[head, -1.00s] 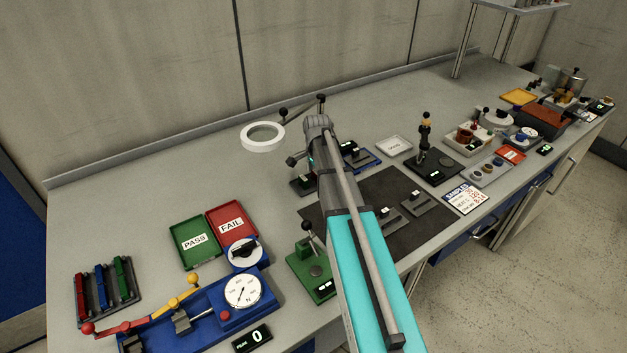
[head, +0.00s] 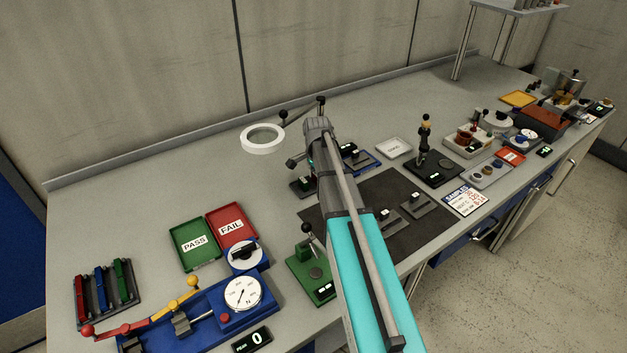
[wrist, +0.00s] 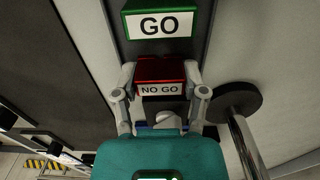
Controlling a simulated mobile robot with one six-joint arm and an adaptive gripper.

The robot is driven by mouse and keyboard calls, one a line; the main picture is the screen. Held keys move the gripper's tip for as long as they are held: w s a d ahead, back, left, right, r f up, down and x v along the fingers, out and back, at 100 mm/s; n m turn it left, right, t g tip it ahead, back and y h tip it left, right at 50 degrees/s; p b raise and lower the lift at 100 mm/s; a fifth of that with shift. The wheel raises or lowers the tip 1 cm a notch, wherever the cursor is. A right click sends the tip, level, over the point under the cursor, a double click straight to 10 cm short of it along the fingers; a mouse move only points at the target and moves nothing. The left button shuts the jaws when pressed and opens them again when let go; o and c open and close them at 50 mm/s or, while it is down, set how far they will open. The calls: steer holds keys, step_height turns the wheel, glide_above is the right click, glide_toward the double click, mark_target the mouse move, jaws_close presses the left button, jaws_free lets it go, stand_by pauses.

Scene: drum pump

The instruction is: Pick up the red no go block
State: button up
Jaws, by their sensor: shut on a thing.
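The red no go block (wrist: 160,72) is in the middle of the wrist view, with a white "NO GO" label on its near face. My gripper (wrist: 160,84) has one finger on each side of the block and is shut on it. The green go block (wrist: 158,20) stands just beyond it, apart from it, on the same dark strip. In the head view my arm hides the gripper and the red block. I cannot tell whether the block is clear of the surface beneath it.
A round black base with a metal post (wrist: 236,104) stands close to the right of my gripper. In the head view a ring magnifier (head: 263,139) is left of my arm. A dark mat (head: 425,238) with grey fixtures lies to the right. Green PASS (head: 195,242) and red FAIL (head: 231,224) trays lie at left.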

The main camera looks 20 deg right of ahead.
steer(key=shift+r, duration=0.1)
steer(key=shift+r+p, duration=0.95)
steer(key=shift+p, duration=0.1)
steer(key=s+d+r+p, duration=0.1)
steer(key=s+r+p, duration=1)
steer(key=s, duration=0.3)
steer(key=shift+d, duration=0.3)
steer(key=shift+r, duration=0.1)
steer(key=shift+r+p, duration=1.35)
steer(key=shift+p, duration=0.15)
